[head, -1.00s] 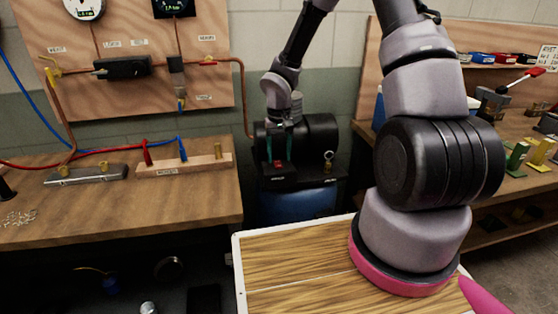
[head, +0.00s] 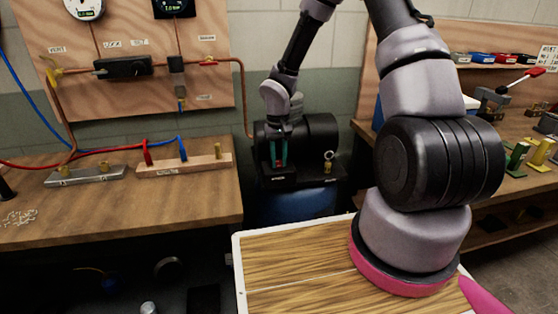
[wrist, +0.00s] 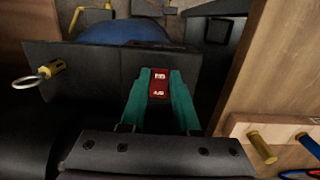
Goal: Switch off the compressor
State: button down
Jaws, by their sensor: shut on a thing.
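The compressor has a black motor body (head: 318,132) over a blue tank (head: 295,206), on the floor between the two benches. Its black panel (wrist: 95,75) fills the middle of the wrist view. A red rocker switch (wrist: 158,84) with white markings is on that panel. My gripper (head: 279,164) has green fingers pointing down at the panel. In the wrist view the fingers (wrist: 159,78) lie on both sides of the red switch, shut on it. In the head view the fingers mostly hide the switch.
A brass valve with a ring (head: 328,160) stands on the panel right of my gripper. The left bench (head: 110,200) carries a wooden block (head: 205,164) with red and blue hoses. My wood-topped base is in front. A right bench (head: 500,185) holds clamps.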

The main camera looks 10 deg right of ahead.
jog(key=shift+w+r+g, duration=0.1)
jog(key=shift+w+g, duration=0.25)
jog(key=shift+g, duration=0.85)
jog(key=c, duration=0.6)
grip_release()
jog(key=shift+c, duration=0.2)
jog(key=v, duration=1.1)
